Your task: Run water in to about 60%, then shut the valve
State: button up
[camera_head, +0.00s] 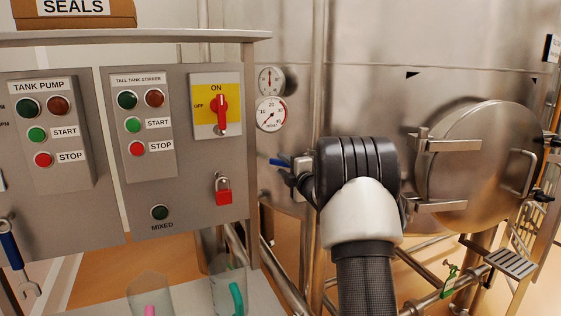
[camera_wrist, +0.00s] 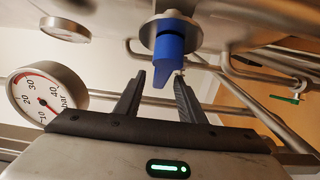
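A blue valve handle (camera_wrist: 168,58) hangs from a round metal fitting at the top of the wrist view; its lower end lies between the tips of my open gripper (camera_wrist: 160,88). I cannot tell whether either finger touches it. In the head view the blue handle (camera_head: 279,162) sticks out left of my wrist, against the steel tank (camera_head: 370,100); my fingers are mostly hidden behind my arm there. A green valve handle (camera_head: 450,280) is on a low pipe at right; a green handle also shows in the wrist view (camera_wrist: 285,99).
A gauge (camera_wrist: 45,98) marked bar is close left of my gripper. Two gauges (camera_head: 270,114) are on the tank left of my arm. A panel (camera_head: 180,140) with buttons, a red switch and a padlock stands left. A round hatch (camera_head: 480,150) is right. Black triangle mark (camera_head: 413,75).

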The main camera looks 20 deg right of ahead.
jog(key=shift+w, duration=1.25)
grip_shut()
